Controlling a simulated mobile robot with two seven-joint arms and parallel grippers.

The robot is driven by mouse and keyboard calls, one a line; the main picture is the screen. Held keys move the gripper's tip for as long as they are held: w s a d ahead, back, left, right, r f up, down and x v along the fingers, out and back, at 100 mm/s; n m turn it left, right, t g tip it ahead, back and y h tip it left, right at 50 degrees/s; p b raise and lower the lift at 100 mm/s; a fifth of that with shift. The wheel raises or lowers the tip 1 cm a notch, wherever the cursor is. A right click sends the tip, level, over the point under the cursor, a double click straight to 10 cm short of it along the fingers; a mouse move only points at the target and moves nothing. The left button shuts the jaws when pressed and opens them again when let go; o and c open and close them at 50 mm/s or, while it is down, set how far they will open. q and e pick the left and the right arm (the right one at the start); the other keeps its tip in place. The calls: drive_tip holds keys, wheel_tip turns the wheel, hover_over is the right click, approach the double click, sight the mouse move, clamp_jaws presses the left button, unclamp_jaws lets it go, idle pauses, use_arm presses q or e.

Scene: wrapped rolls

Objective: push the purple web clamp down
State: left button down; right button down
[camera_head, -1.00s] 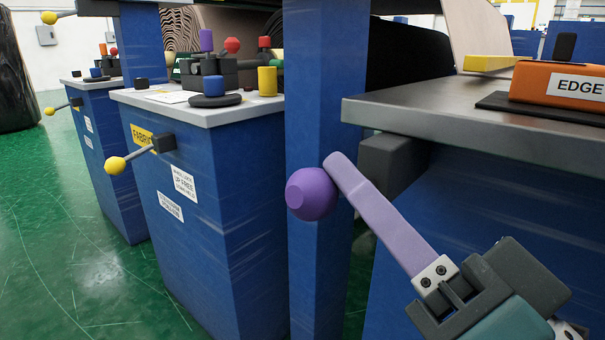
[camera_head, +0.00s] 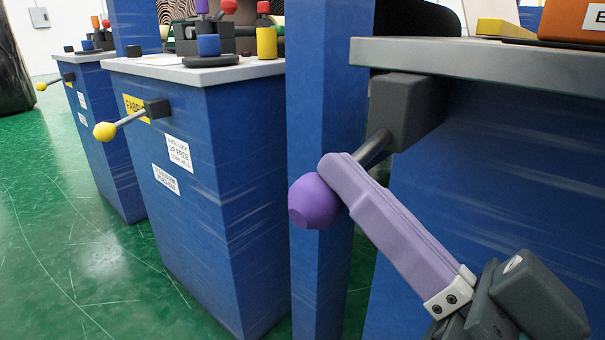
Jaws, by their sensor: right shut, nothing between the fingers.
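The purple web clamp's round knob (camera_head: 313,203) is at the middle of the head view, in front of a blue post. Its dark rod (camera_head: 375,150) slopes down and left from a dark grey block (camera_head: 408,108) under the right table's edge. My right gripper (camera_head: 337,168) comes in from the lower right with its long lavender fingers shut and nothing between them. Its fingertips lie over the upper right side of the knob and seem to touch it. They hide the joint of rod and knob. My left gripper is not in view.
A grey-topped table (camera_head: 460,62) is just above and right of my gripper. A blue post (camera_head: 330,80) stands behind the knob. A blue cabinet (camera_head: 215,190) at left carries a yellow-knobbed lever (camera_head: 106,131). Green floor (camera_head: 60,250) is open at lower left.

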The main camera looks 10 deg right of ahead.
drive_tip(key=shift+s+f, duration=0.1)
idle(0.3)
drive_tip(key=v, duration=0.9)
drive_tip(key=shift+s+d+f+p, duration=0.15)
drive_tip(key=shift+s+p, duration=0.15)
drive_tip(key=shift+s, duration=0.05)
